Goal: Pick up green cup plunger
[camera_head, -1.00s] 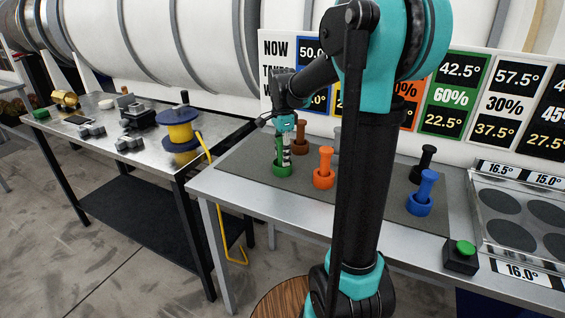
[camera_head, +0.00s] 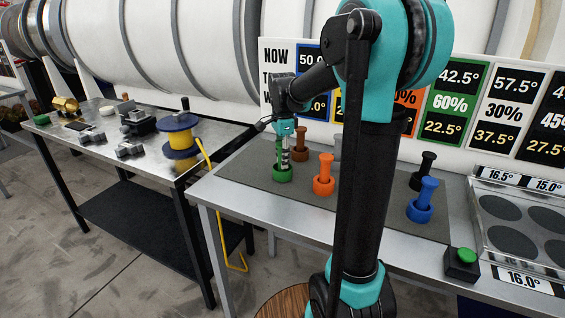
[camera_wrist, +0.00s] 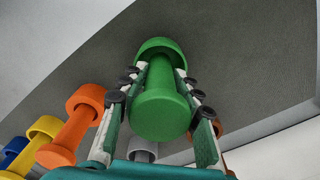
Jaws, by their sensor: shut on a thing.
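The green plunger (camera_wrist: 160,108) stands with its far end in the green cup (camera_wrist: 158,47), as the wrist view shows. In the head view, the green cup (camera_head: 282,175) sits on the grey mat at its left part. My gripper (camera_head: 284,153) reaches down from above to the plunger just over the cup. In the wrist view, my gripper's two fingers (camera_wrist: 163,95) lie on either side of the plunger and are shut on it. The fingers partly hide the plunger in the head view.
An orange plunger and cup (camera_head: 323,178) stand right of the green one, with a brown set (camera_head: 298,150) behind. Blue (camera_head: 424,200) and black (camera_head: 424,172) sets are farther right. A green button box (camera_head: 462,262) is at the front edge. A second table (camera_head: 75,136) stands left.

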